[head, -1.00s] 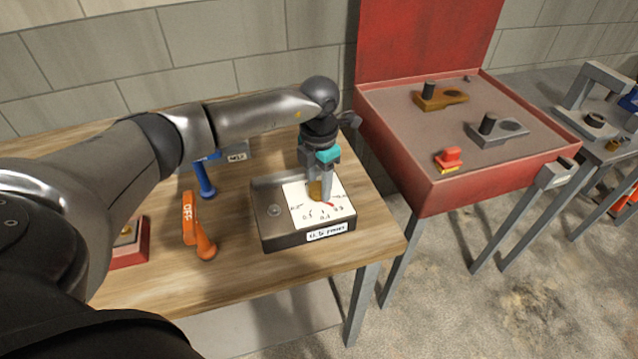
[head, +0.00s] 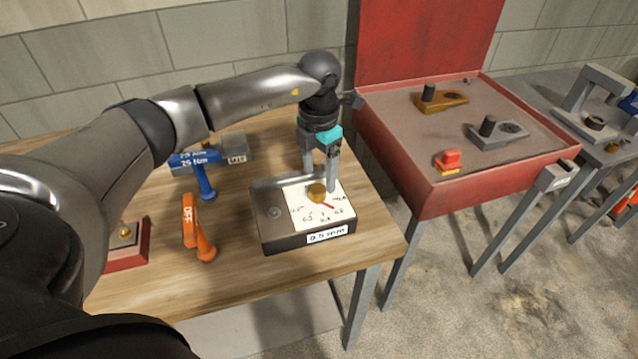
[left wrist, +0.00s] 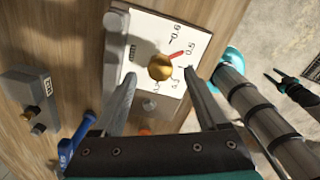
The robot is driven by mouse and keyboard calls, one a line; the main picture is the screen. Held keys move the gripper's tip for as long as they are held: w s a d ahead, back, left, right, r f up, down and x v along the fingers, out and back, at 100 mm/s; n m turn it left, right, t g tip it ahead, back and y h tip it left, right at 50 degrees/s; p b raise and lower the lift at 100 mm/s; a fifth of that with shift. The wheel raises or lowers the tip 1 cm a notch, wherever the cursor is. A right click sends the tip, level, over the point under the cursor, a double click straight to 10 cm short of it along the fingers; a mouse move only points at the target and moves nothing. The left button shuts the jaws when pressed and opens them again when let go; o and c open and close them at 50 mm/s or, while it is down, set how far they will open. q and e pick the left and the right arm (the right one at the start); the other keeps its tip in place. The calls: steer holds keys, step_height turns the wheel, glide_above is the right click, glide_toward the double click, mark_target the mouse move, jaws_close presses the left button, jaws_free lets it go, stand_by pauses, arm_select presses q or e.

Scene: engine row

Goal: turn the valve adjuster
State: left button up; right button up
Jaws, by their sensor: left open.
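The valve adjuster is a round brass knob (head: 317,192) with a red pointer on a white dial plate (head: 336,214). The plate sits on a dark box (head: 272,236) labelled 0.5 mm, on the wooden bench. In the left wrist view the knob (left wrist: 161,67) shows between my fingers, its red pointer near the 0.5 mark. My left gripper (head: 320,182) is open and points down over the knob, fingers apart on either side and holding nothing. It also shows in the left wrist view (left wrist: 160,76). A small dark pronged shape (left wrist: 277,77) there looks like my right gripper; its jaw state is unclear.
Left of the box stand an orange OFF-labelled tool (head: 192,226), a blue torque tool (head: 203,180), a grey block (head: 236,148) and a red-based box (head: 127,252). A red tray station (head: 467,187) stands to the right. Space above the dial is otherwise clear.

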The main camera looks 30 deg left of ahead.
mark_target(320, 187)
arm_select(q)
step_height(320, 187, up, 10)
steer(key=shift+r, duration=0.25)
steer(key=shift+d, duration=0.1)
stand_by(0.4)
